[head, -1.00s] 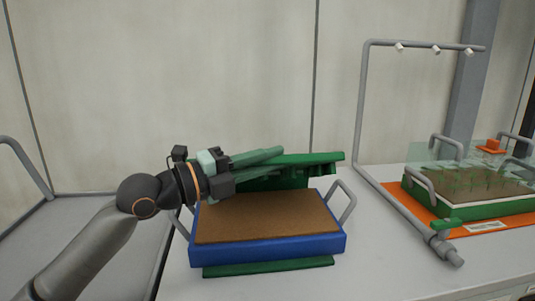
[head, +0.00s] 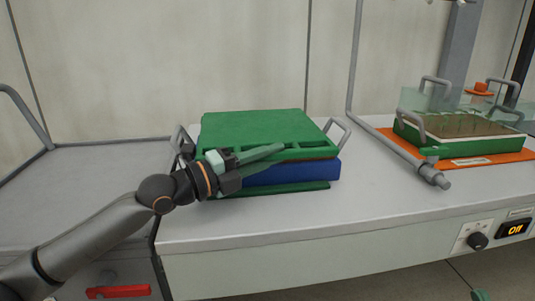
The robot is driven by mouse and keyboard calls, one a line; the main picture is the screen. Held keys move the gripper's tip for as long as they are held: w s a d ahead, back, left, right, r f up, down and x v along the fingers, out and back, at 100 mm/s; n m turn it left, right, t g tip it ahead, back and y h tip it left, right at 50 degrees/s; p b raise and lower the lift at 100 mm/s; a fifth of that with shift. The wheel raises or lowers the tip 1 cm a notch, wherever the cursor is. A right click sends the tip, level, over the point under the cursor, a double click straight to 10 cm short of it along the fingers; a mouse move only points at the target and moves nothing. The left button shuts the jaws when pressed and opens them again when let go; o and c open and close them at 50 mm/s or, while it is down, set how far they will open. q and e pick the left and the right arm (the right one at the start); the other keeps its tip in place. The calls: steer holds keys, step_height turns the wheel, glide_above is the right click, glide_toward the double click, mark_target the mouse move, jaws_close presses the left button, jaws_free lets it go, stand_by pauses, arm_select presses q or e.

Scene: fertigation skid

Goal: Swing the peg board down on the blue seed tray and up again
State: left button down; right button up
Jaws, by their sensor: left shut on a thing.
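The green peg board (head: 252,127) lies nearly flat over the blue seed tray (head: 295,171) and hides the brown soil in it. Its front edge looks slightly above the tray rim; I cannot tell if its pegs touch the soil. My left gripper (head: 228,166) is shut on the board's green front handle (head: 262,152) at the left front corner. A green base strip (head: 300,187) shows under the tray. My right gripper is not in view.
A grey pipe frame (head: 430,173) stands to the right. Beyond it a green-and-white tray (head: 455,140) with handles sits on an orange mat (head: 508,156). A knob (head: 477,240) and an "Off" display (head: 514,229) are on the bench front.

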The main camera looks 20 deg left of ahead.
arm_select(q)
steer(key=shift+f, duration=0.4)
steer(key=c, duration=0.8)
jaws_free()
steer(key=shift+r, duration=0.1)
